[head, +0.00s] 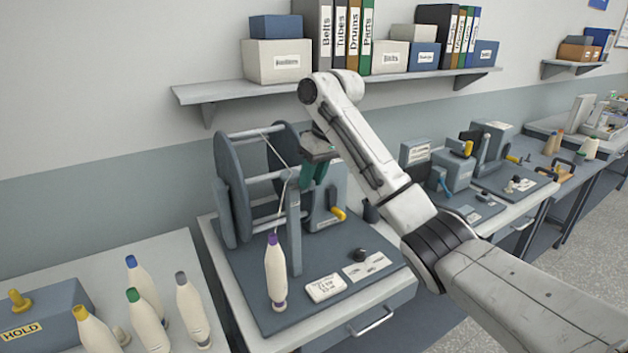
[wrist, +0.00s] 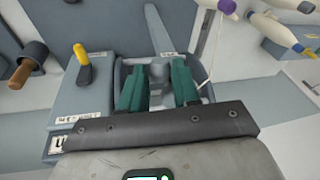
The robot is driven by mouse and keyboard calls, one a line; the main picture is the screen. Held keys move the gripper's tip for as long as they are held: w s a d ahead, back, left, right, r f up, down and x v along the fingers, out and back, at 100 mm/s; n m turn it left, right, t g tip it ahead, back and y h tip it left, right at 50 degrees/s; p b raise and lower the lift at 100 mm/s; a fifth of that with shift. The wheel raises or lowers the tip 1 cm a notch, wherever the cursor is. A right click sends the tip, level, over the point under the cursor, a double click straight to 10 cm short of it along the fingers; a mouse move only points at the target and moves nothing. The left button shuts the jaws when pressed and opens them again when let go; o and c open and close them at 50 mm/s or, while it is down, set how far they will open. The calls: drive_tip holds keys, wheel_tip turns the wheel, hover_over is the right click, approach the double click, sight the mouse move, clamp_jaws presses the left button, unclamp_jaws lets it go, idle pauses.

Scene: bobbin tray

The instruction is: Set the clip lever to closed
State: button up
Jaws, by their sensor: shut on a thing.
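My gripper (head: 314,172) is at the machine on the near board, beside the top of the grey upright post (head: 294,230). In the wrist view its two green fingers (wrist: 159,88) stand a little apart, shut on a dark grey piece, which I take for the clip lever (wrist: 158,76). The lever is mostly hidden by the fingers, and I cannot read its setting. A small white label (wrist: 170,53) sits just beyond the fingers. In the head view my gripper and arm hide the lever.
A large reel frame (head: 235,185) stands left of my gripper. A purple-topped bobbin (head: 276,272) stands in front, with thread rising nearby.

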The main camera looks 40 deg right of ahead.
drive_tip(key=shift+w+g, duration=0.15)
drive_tip(key=shift+g, duration=0.15)
drive_tip(key=o, duration=1)
drive_tip(key=shift+o, duration=0.2)
drive_tip(key=shift+r, duration=0.1)
drive_tip(key=v, duration=1)
drive_tip(key=shift+d+r, duration=0.15)
drive_tip(key=shift+r, duration=0.15)
